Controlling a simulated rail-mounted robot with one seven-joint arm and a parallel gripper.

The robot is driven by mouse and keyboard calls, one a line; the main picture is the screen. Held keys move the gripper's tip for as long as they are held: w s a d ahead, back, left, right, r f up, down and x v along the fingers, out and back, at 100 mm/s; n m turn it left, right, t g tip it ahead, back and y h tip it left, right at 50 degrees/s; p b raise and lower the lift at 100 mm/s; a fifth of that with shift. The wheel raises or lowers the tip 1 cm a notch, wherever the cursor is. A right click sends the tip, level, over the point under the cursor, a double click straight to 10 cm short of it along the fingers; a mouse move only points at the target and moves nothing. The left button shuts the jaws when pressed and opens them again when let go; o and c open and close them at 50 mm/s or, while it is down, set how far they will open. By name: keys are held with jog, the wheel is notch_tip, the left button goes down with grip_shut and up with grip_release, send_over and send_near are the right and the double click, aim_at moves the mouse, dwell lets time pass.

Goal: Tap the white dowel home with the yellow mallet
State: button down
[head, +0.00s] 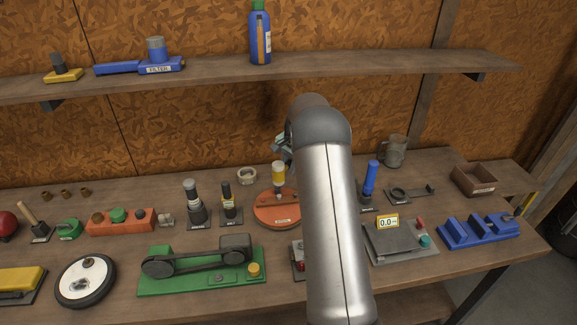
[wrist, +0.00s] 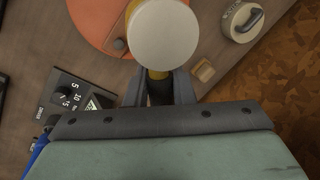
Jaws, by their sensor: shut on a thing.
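The yellow mallet (head: 278,173) is up over the round orange base (head: 277,222), its head yellow with pale ends. In the wrist view, the mallet's white round face (wrist: 163,33) fills the top middle, and its handle runs between my fingers. My gripper (wrist: 158,90) is shut on that handle. In the head view, my gripper (head: 283,147) is mostly hidden behind my arm. The orange base (wrist: 97,22) shows under the mallet in the wrist view, with a small grey round end (wrist: 119,44) on it. I cannot tell whether that is the white dowel.
Two dark upright tools (head: 228,203) stand left of the orange base. A white ring-shaped part (head: 247,175) lies behind it. A green belt device (head: 200,279) is in front left. A scale (head: 394,243) and blue upright tool (head: 370,180) stand right. The shelf (head: 210,73) hangs above.

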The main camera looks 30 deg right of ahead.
jog(key=b+x, duration=0.1)
jog(key=x, duration=0.1)
jog(key=b+x, duration=0.2)
jog(key=s+b+x, duration=0.1)
jog(key=x, duration=0.1)
jog(key=shift+d+f, duration=0.25)
jog(key=shift+f, duration=0.1)
jog(key=p+v, duration=0.1)
jog(key=v, duration=0.1)
jog(key=p+v, duration=0.1)
jog(key=w+p+v, duration=0.1)
jog(key=v, duration=0.1)
jog(key=shift+s+a+r, duration=0.1)
jog(key=shift+a+r, duration=0.1)
jog(key=shift+r, duration=0.25)
jog(key=shift+f, duration=0.1)
